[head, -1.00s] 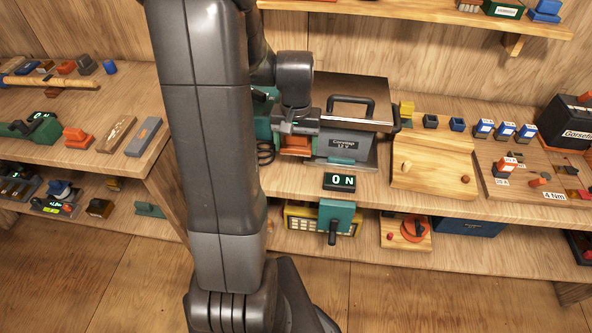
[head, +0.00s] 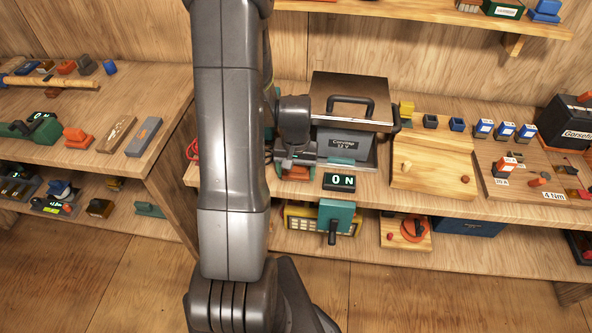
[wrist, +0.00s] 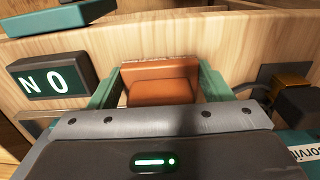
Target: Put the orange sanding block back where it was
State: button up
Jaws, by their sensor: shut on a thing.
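The orange sanding block (wrist: 160,82) sits between the two teal fingers of my gripper (wrist: 158,88) in the wrist view, with the fingers against its sides. In the head view my gripper (head: 296,171) is low over the middle shelf, in front of the grey container (head: 345,143) and left of the ON display (head: 340,182). Only a little of the block shows there, under the gripper. I cannot tell whether the block touches the shelf.
The ON display stands close beside the gripper. A wooden board (head: 432,165) lies to the right on the same shelf. The left shelf (head: 60,165) holds a red-orange block (head: 77,137) and other bars. A teal lever unit (head: 336,216) hangs below the shelf edge.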

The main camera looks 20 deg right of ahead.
jog(key=shift+f, duration=0.2)
jog(key=o, duration=0.9)
jog(key=shift+o, duration=0.2)
jog(key=shift+r, duration=0.1)
notch_tip(320, 180, up, 12)
jog(key=shift+r, duration=0.15)
